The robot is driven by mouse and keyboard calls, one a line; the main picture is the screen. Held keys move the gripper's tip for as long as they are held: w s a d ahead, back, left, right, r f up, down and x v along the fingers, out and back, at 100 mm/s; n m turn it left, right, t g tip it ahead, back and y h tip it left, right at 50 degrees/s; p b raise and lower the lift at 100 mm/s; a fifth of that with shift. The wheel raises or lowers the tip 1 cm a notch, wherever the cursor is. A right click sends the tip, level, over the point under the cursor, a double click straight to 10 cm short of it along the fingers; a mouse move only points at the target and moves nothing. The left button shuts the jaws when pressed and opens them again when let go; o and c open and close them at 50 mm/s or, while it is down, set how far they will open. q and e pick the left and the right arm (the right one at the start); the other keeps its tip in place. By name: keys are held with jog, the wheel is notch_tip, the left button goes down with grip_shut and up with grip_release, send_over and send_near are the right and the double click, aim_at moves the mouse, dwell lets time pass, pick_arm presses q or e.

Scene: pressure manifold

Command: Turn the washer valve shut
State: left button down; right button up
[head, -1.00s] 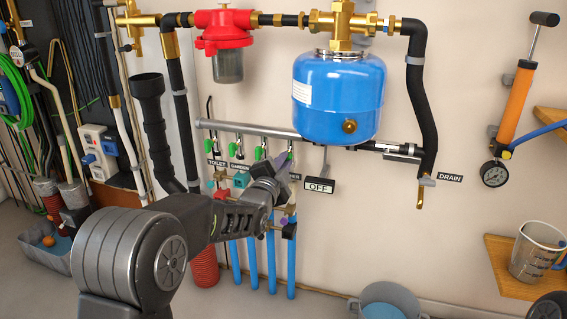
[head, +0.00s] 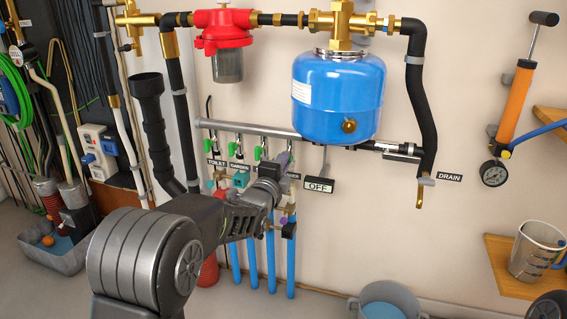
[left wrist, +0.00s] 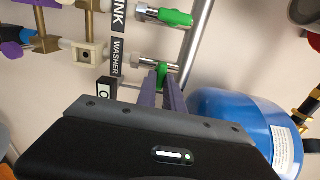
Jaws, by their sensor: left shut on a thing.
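The washer valve is at the right end of a row of valves with green handles under a grey pipe. Its green handle (left wrist: 161,72) shows in the left wrist view, beside the WASHER label (left wrist: 116,57). My left gripper (left wrist: 164,82) has its purple fingers on either side of this handle and is shut on it. In the head view my left gripper (head: 284,160) is at the valve and hides most of it.
The neighbouring sink valve (left wrist: 175,17) is close by. A blue tank (head: 338,98) hangs just right of and above my gripper. An OFF sign (head: 319,185) is on the wall to the right. Blue pipes (head: 270,260) run down below. A grey basin (head: 388,300) is on the floor.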

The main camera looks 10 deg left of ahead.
pick_arm(q)
jog(key=c, duration=1.5)
grip_release()
jog(key=shift+o, duration=0.2)
jog(key=s+p, duration=0.2)
jog(key=s, duration=0.5)
jog(key=shift+s+a, duration=0.25)
jog(key=shift+s, duration=0.15)
